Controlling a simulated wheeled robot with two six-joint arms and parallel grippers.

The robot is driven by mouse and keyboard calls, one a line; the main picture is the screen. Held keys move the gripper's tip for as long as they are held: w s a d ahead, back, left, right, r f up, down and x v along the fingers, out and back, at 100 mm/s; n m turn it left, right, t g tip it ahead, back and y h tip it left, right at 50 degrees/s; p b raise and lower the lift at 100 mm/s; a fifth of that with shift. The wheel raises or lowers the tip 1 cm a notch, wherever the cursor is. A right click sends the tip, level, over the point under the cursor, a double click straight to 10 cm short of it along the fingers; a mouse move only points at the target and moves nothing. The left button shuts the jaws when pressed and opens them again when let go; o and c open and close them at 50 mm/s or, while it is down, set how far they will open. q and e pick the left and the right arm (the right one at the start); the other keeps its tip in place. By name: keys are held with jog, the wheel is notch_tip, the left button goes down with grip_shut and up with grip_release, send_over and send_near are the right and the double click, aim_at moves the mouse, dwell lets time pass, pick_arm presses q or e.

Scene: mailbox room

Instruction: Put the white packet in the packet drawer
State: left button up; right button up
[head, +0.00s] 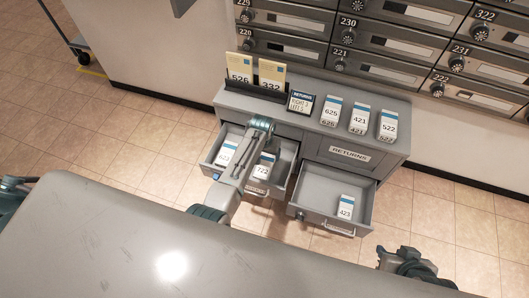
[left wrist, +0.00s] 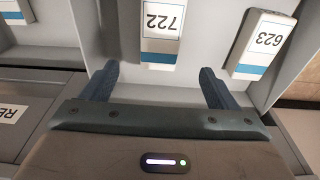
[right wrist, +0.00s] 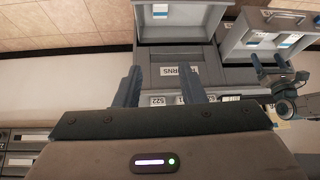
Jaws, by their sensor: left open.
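Several white packets with blue bands look alike. Packets 623 (head: 226,153) and 722 (head: 263,168) stand in the open left drawer (head: 284,181). Packet 423 (head: 345,207) stands in the open right drawer (head: 318,220). Packets 625 (head: 331,112), 421 (head: 358,119) and 522 (head: 387,126) stand on the cabinet top. My left gripper (left wrist: 158,72) is open and empty above the left drawer. In the left wrist view, packet 722 (left wrist: 160,30) lies just beyond its fingertips, roughly centred. My right gripper (right wrist: 160,80) is open and empty, facing the cabinet.
Two cream cards, 526 (head: 239,70) and 332 (head: 272,76), stand in a dark holder beside a small sign (head: 300,102). A RETURNS panel (head: 350,153) sits above the right drawer. Mailboxes (head: 380,45) line the wall.

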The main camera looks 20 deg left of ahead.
pick_arm(q)
notch_tip(320, 180, up, 10)
jog(key=s+p, duration=0.1)
jog(key=p, duration=0.1)
pick_arm(e)
jog(key=shift+s+d+r+g+h, duration=0.3)
jog(key=shift+s+d+r+g, duration=0.3)
jog(key=shift+r, duration=0.1)
jog(key=shift+s+d+r+g+h, duration=0.3)
jog(key=shift+s+d+r+g, duration=0.15)
jog(key=shift+d+r+g, duration=0.2)
pick_arm(q)
jog(key=shift+s+r, duration=0.1)
jog(key=shift+s, duration=0.05)
